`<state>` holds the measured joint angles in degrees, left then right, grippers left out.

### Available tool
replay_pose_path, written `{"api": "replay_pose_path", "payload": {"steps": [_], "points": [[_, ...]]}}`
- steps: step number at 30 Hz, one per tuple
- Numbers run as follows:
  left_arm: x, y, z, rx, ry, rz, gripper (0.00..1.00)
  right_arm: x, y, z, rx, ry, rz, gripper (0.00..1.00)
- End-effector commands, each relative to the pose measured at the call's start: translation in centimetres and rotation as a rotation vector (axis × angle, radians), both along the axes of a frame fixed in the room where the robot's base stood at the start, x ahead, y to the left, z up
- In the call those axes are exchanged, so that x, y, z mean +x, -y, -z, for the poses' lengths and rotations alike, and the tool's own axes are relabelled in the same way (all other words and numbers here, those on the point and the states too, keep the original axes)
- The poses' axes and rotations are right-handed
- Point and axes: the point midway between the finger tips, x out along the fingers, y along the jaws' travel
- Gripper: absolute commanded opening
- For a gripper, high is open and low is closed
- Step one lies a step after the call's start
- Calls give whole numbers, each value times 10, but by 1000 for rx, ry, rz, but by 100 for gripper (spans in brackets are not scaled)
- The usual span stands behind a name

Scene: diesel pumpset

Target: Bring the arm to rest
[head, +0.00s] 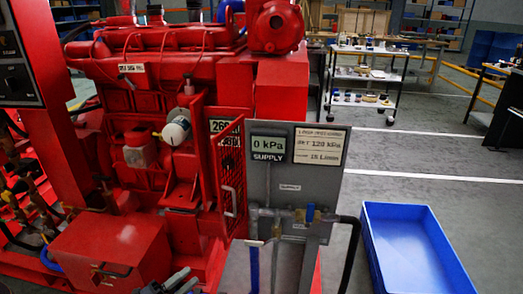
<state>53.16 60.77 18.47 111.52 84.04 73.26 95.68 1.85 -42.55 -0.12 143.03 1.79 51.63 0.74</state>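My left gripper (184,281) shows only in part at the bottom edge of the head view, dark grey, in front of the red box (113,248) at the foot of the engine. I cannot tell whether its fingers are apart, and I see nothing clearly held in it. My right gripper is not in view. The red diesel engine (165,65) fills the left and middle. A grey panel (325,180) stands to the right of the gripper, with a supply display (267,144) reading 0 kPa and a label reading 120 kPa.
A red mesh guard door (228,172) stands open beside the panel. Pipes and a valve (310,213) run along the panel's lower part. A blue bin (412,245) sits at the right and looks empty. A cart (366,77) stands behind. The grey floor between is clear.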

Motion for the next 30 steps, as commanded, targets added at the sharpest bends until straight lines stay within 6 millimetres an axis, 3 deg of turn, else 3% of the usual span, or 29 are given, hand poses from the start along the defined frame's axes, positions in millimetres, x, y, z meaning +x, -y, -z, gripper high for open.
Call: {"api": "replay_pose_path", "payload": {"steps": [7,13,21,26,27,30], "points": [[-36,37,-57,447,387,234,36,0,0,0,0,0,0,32],[-98,63,-100,941,963,522,36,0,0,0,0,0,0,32],[-175,53,-132,1467,1859,903,36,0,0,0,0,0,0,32],[-203,34,-141,1654,2321,1099,36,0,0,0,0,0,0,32],[-207,30,-143,-1670,-2391,-1130,36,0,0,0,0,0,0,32],[-216,21,-147,-1507,-2252,-1065,36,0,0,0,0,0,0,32]]}}
